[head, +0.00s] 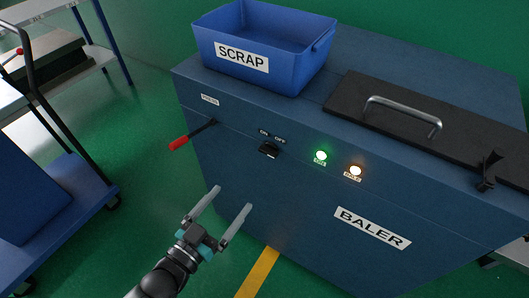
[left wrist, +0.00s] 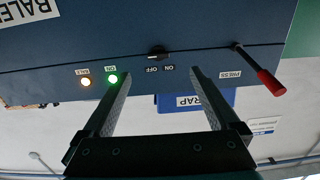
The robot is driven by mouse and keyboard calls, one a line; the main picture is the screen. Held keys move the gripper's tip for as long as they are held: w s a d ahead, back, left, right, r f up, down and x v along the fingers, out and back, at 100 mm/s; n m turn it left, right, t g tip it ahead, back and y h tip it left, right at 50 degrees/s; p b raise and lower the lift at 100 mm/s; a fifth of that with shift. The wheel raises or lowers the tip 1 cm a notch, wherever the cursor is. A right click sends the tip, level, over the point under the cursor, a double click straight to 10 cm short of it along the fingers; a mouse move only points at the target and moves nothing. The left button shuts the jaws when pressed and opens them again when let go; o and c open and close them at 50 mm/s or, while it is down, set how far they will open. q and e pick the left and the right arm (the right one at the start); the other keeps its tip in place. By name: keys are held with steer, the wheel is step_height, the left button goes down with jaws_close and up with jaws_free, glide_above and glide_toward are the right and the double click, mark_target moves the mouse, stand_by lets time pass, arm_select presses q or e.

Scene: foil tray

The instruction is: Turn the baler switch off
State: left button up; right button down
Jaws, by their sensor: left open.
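The baler (head: 300,215) is a dark blue cabinet with a BALER label on its front. Its switch (head: 269,149) is a small black knob under ON and OFF labels; which way it points is too small to tell. The switch also shows in the left wrist view (left wrist: 157,53), which is upside down, beyond and between the fingertips. A green lamp (head: 320,156) and an amber lamp (head: 355,170) are both lit. My left gripper (head: 233,199) is open and empty, in front of the panel, lower left of the switch and apart from it. My right gripper is not in view.
A red-handled press lever (head: 180,143) sticks out left of the switch. A blue SCRAP bin (head: 300,75) stands on the baler beside a black lid (head: 410,110) with a metal handle. A blue cart (head: 90,180) stands at the left. Green floor lies between.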

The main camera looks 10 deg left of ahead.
arm_select(q)
steer(key=r, duration=0.1)
steer(key=b, duration=0.3)
glide_toward(266, 153)
steer(key=x, duration=0.8)
steer(key=shift+f, duration=0.2)
steer(key=shift+w+d+b, duration=0.25)
steer(key=shift+w+b, duration=0.05)
steer(key=shift+w, duration=0.3)
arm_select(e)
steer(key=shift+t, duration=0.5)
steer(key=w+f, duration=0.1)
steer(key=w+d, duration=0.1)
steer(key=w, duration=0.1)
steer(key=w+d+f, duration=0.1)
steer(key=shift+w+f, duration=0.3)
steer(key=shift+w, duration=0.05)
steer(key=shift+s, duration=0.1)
arm_select(q)
steer(key=shift+c, duration=1.4)
steer(key=c, duration=1.1)
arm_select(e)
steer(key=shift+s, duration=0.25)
